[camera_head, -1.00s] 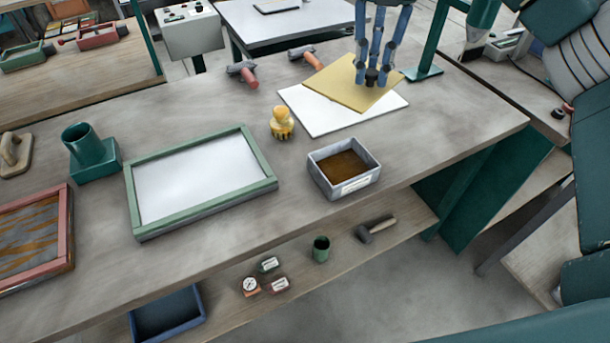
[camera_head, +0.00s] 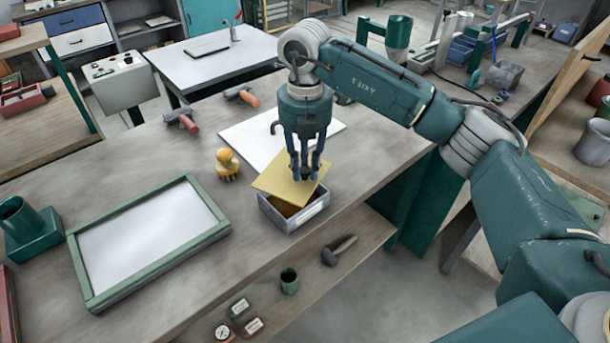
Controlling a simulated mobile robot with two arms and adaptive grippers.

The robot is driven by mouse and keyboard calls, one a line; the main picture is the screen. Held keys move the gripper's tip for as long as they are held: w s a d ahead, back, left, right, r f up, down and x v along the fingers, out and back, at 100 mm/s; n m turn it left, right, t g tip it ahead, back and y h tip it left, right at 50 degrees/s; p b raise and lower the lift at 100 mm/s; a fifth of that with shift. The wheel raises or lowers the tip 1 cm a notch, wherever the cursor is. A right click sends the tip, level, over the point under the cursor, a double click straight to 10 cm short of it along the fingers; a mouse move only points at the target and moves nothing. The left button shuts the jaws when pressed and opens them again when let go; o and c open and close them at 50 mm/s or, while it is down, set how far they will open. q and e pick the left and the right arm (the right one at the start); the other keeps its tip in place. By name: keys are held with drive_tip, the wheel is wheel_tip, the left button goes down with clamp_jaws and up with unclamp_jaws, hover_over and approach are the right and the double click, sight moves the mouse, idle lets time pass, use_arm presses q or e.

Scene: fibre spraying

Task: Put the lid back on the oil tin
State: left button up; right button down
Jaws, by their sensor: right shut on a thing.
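The oil tin (camera_head: 300,217) is a grey open box with brown content, standing near the front edge of the bench. The lid (camera_head: 276,185) is a flat yellow square. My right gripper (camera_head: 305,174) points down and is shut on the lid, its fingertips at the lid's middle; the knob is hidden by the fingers. The lid hangs over the back and left part of the tin, turned relative to its rim. A strip of the brown inside shows at the front. I cannot tell whether lid and rim touch. My left gripper is not in view.
A white sheet (camera_head: 262,130) lies behind the tin. A yellow-handled brush (camera_head: 227,165) and a green-framed screen (camera_head: 145,240) are to the left. Two hammer-like tools (camera_head: 183,120) lie further back. A lower shelf holds a mallet (camera_head: 338,250) and a green cup (camera_head: 289,281).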

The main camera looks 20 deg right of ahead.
sight(305, 178)
wheel_tip(305, 178, down, 4)
drive_tip(key=shift+r+p, duration=0.2)
drive_tip(key=shift+p, duration=0.25)
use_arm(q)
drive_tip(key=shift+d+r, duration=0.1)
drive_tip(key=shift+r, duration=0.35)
use_arm(e)
drive_tip(key=shift+f, duration=0.1)
drive_tip(key=shift+f, duration=0.15)
drive_tip(key=shift+f+b, duration=0.4)
drive_tip(key=shift+b, duration=0.1)
drive_tip(key=c, duration=1.5)
unclamp_jaws()
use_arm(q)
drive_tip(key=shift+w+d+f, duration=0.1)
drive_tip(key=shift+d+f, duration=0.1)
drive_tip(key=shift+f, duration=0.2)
use_arm(e)
drive_tip(key=shift+r, duration=0.1)
